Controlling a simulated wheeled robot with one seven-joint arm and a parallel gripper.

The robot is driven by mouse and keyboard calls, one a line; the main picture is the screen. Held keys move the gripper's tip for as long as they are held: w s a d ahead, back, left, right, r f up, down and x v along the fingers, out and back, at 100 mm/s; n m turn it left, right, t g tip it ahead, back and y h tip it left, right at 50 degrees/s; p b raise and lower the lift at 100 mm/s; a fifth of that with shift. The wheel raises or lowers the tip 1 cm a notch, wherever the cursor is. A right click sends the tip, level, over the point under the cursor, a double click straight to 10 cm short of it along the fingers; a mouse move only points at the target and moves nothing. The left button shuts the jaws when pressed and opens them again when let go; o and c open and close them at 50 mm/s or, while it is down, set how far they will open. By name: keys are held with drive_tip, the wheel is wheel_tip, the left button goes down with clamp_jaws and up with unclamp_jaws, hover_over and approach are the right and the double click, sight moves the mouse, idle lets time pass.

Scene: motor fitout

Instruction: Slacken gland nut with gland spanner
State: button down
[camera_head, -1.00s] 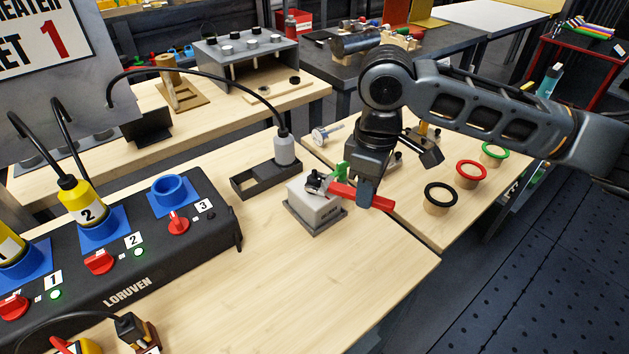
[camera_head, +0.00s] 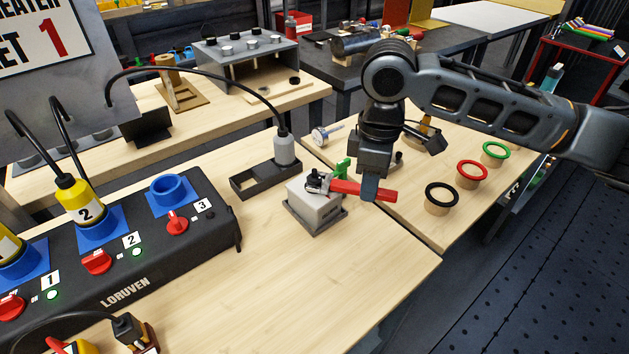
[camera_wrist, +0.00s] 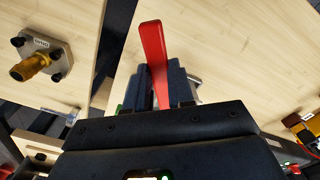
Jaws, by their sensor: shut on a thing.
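The gland spanner (camera_head: 345,187) has a red handle. Its head end is over the dark fitting (camera_head: 315,182) on top of a small light-grey box (camera_head: 313,208); the gland nut itself is too small to tell apart there. My gripper (camera_head: 369,188) is shut on the red handle, to the right of the box. In the wrist view the red handle (camera_wrist: 153,48) sticks out between the dark fingers (camera_wrist: 170,88). The spanner's head is hidden in that view.
A green upright part (camera_head: 342,170) stands close behind the handle. A dark tray with a grey plug (camera_head: 285,150) stands behind the box. Black (camera_head: 441,197), red (camera_head: 471,172) and green (camera_head: 495,151) rings are on the right.

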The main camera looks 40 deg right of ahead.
drive_tip(key=shift+w+d, duration=0.1)
idle(0.3)
drive_tip(key=shift+w+d+n, duration=0.25)
drive_tip(key=shift+d+n, duration=0.05)
drive_tip(key=shift+n, duration=0.3)
drive_tip(key=shift+w+d+n+b, duration=0.4)
drive_tip(key=shift+d+n, duration=0.05)
drive_tip(key=shift+n, duration=0.15)
idle(0.3)
drive_tip(key=shift+w+d+n, duration=0.3)
drive_tip(key=shift+w+n, duration=0.1)
drive_tip(key=shift+n, duration=0.2)
drive_tip(key=shift+w, duration=0.1)
